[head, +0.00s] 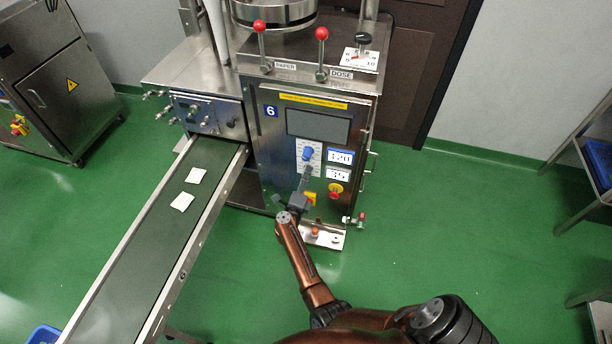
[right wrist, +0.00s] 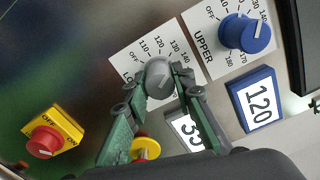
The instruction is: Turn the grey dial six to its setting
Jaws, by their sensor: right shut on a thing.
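The grey dial (right wrist: 158,76) sits on a white scale plate lettered "LO…", with OFF, 110, 120, 130 and 140 readable; the rest is covered. My right gripper (right wrist: 160,72) is shut on the grey dial, one green finger on each side. Its exact pointer setting is hard to read. In the head view, my right gripper (head: 305,175) is at the front panel of the machine marked 6 (head: 270,111), just below the blue dial (head: 308,154), and hides the grey dial. The blue UPPER dial also shows in the right wrist view (right wrist: 243,33). My left gripper is not in view.
A 120 card (right wrist: 262,101) and a partly covered 35 card (right wrist: 188,130) are beside the dials. A red knob on a yellow OFF/ON plate (right wrist: 45,141) is at lower left. A conveyor (head: 120,255) with two teabags extends from the machine.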

